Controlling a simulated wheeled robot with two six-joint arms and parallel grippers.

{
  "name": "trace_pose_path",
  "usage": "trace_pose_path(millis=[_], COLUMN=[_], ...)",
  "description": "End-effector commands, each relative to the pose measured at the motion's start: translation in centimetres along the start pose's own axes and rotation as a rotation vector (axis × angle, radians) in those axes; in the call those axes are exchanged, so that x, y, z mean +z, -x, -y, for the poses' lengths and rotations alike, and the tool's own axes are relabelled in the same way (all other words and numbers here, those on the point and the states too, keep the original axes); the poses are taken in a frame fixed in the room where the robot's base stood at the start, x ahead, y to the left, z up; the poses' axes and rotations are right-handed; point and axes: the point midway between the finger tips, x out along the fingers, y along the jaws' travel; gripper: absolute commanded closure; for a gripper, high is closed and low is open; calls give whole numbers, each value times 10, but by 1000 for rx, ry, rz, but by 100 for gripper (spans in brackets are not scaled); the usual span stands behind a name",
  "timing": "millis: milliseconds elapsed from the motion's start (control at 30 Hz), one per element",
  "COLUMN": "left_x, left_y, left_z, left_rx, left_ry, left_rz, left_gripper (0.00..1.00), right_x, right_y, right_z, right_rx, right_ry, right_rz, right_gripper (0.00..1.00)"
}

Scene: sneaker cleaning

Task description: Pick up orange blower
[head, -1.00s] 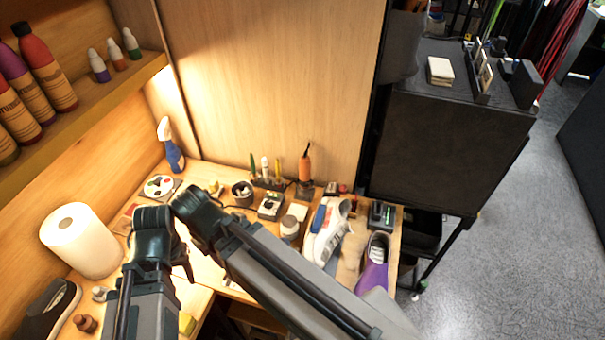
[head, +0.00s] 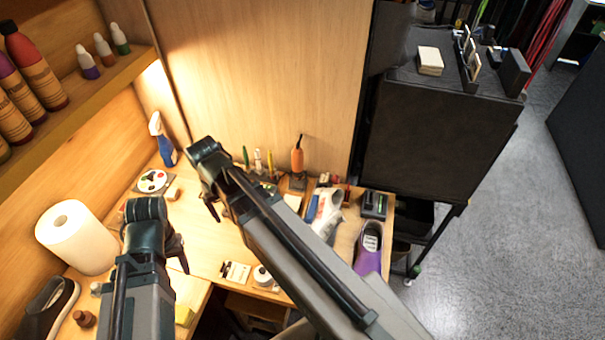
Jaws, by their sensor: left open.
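The orange blower (head: 297,158) stands upright in a dark holder at the back of the workbench, against the wood panel. It has an orange body and a thin dark tip. My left gripper (head: 180,262) is at the left front of the bench, well away from the blower; it is open and holds nothing that I can see. My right gripper (head: 212,208) is over the middle of the bench, left of the blower and apart from it. Its fingers are mostly hidden by its own wrist, so its opening does not show.
A paper towel roll (head: 75,237) stands at left and a blue spray bottle (head: 162,139) at the back left. Slim tools (head: 258,161) stand left of the blower. A white sneaker (head: 326,213) and a purple shoe (head: 368,248) lie to the right. A white jar (head: 263,276) is near the front edge.

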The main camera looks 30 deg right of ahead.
Motion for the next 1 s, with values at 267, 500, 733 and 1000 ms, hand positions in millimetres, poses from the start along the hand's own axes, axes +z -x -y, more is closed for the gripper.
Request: trace_pose_path(millis=[267,500,733,1000], left_x=[2,2,2,2], left_y=[26,36,38,27], left_z=[2,4,4,3], left_rx=[0,0,0,0], left_ry=[-1,-1,-1,-1], left_rz=[0,0,0,0], left_gripper=[48,48,48,48], right_x=[-125,-160,-164,-164], right_y=[17,19,18,8], right_z=[-155,-266,-298,-296], right_rx=[-48,-75,-82,-82], right_ry=[-689,-1079,-1189,-1187], right_rz=[12,22,24,24], right_gripper=[13,13,13,13])
